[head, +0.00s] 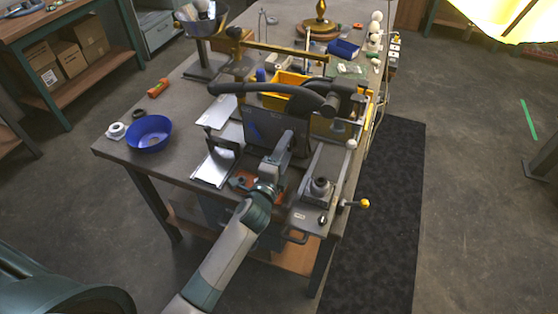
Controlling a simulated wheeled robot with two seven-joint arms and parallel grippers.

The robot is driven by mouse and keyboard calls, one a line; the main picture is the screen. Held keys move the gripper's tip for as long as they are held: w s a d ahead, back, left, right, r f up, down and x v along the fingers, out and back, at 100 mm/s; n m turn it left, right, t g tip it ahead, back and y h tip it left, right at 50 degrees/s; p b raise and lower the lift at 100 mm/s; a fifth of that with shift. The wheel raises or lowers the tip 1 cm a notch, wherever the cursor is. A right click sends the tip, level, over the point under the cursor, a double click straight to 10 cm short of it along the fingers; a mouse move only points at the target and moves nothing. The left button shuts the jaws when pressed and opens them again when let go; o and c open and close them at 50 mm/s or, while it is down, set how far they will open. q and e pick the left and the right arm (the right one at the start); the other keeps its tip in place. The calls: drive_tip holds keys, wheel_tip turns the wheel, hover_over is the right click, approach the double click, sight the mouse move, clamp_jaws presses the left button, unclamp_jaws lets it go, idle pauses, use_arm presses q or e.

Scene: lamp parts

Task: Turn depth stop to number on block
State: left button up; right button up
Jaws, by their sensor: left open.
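A bench machine with a dark grey panel (262,132) and a curved black handle or hose (270,88) stands on the bench. My left gripper (288,143) is in front of this panel and is open. Its fingertips are small and dark here, and I cannot tell whether they touch anything. A metal fixture with a dark round part (320,187) and a yellow ball knob (364,203) sits to the right of my left gripper, at the bench's front edge. I cannot make out which part is the depth stop, nor any numbered block. My right gripper is out of view.
A blue bowl (149,133), a white roll (116,130) and an orange tool (158,88) lie on the bench's left side. A yellow bin (290,82) stands behind the machine. A dark mat (388,220) covers the floor at right.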

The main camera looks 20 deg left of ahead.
use_arm(q)
drive_tip(key=s+b, duration=0.4)
drive_tip(key=s, duration=1.3)
drive_tip(key=shift+s+a, duration=0.2)
drive_tip(key=shift+a, duration=0.1)
